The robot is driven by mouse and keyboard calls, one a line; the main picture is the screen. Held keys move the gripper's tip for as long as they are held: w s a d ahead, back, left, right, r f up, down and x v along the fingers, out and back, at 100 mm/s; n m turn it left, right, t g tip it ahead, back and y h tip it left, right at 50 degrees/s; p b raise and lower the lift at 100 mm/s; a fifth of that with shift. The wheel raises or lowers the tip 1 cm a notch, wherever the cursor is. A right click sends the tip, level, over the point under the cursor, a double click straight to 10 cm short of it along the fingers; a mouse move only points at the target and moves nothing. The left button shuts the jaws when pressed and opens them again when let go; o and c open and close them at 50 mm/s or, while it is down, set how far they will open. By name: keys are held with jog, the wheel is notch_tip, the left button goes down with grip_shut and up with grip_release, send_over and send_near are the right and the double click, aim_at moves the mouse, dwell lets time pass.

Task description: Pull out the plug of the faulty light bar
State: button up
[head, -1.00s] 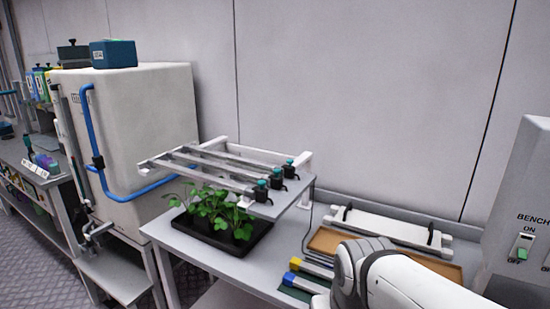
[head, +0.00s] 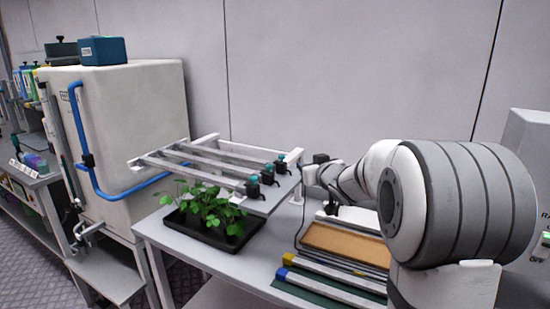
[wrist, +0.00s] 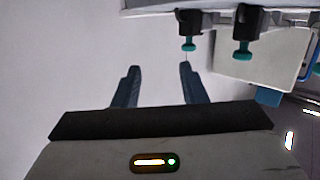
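Three slim light bars (head: 205,167) lie side by side on a white rack above the plants. Each right-hand end carries a black plug with a teal top: front (head: 253,186), middle (head: 267,175) and back (head: 281,165). All bars look unlit, so I cannot tell which is faulty. My gripper (wrist: 159,68) is open and empty just right of the rack, close to the back plug. In the wrist view, one plug (wrist: 190,32) is just beyond the right finger and another (wrist: 243,32) farther right. No finger touches a plug.
A black tray (head: 212,236) of green plants stands under the rack. A cork-coloured tray (head: 345,243) and bars with blue and yellow ends (head: 325,283) lie on the bench to the right. A large white cabinet (head: 140,125) with a blue hose stands left.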

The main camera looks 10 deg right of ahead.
aim_at(284, 157)
jog(key=w+n+y, duration=0.1)
jog(key=y, duration=0.1)
jog(key=w+a+n+y, duration=0.1)
jog(key=w+y, duration=0.1)
jog(key=w+a+f+n+y, duration=0.1)
jog(key=y, duration=0.2)
jog(key=shift+w+a+n, duration=0.15)
jog(key=shift+a+n, duration=0.1)
jog(key=shift+n, duration=0.15)
jog(key=p+x, duration=0.1)
jog(key=x, duration=0.6)
jog(key=shift+w+a+f, duration=0.1)
jog(key=shift+w+a, duration=0.05)
jog(key=shift+a, duration=0.1)
jog(key=shift+c, duration=0.5)
grip_shut()
